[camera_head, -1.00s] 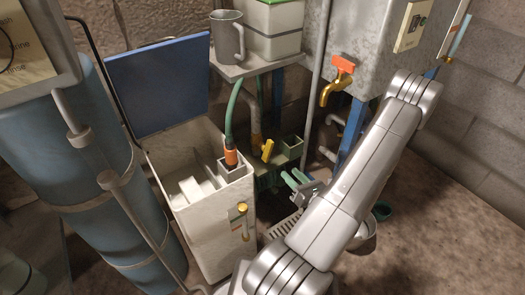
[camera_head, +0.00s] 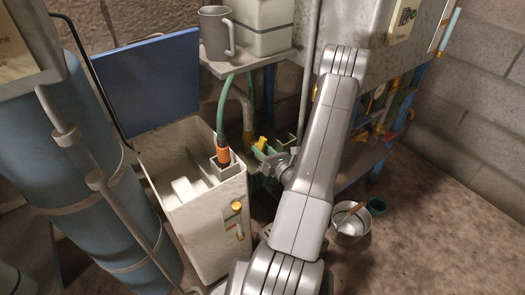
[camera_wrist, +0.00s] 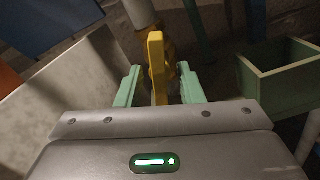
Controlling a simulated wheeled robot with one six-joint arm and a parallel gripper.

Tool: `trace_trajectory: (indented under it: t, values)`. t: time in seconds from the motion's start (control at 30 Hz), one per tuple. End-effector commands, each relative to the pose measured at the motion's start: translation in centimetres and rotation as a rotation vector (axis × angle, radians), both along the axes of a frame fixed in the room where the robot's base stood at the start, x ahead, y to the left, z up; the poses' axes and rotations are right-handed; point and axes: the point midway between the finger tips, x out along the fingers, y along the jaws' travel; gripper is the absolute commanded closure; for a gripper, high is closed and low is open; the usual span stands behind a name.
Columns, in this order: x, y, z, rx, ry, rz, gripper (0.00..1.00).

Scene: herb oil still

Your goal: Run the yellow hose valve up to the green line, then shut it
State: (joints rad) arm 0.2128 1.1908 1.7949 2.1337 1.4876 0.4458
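The yellow valve handle (camera_head: 261,143) is low behind the white tank, mostly hidden by my arm in the head view. In the wrist view the upright yellow handle (camera_wrist: 156,55) stands between the two pale green fingers of my gripper (camera_wrist: 160,84). The fingers are apart, with a gap on each side of the handle. In the head view my gripper (camera_head: 262,156) is just beside the valve, its fingers partly hidden. A green hose (camera_head: 221,105) with an orange connector (camera_head: 223,155) runs down into the tank. I cannot make out a green line.
The open white tank (camera_head: 205,240) has a raised blue lid (camera_head: 150,85) and a small brass fitting (camera_head: 237,207) on its front. A grey-green box (camera_wrist: 280,72) stands right of the valve. A metal pot (camera_head: 350,222) is on the floor at right. A grey mug (camera_head: 214,35) stands on the shelf.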

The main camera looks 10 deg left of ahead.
Motion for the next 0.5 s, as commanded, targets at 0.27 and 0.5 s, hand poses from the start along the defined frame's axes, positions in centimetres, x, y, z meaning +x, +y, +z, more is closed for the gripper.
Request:
trace_trajectory:
  t: [0.27,0.5]
  values:
    - [0.02,0.01,0.01,0.0,0.0,0.0,0.76]
    - [0.01,-0.01,0.01,0.0,0.0,-0.001,1.0]
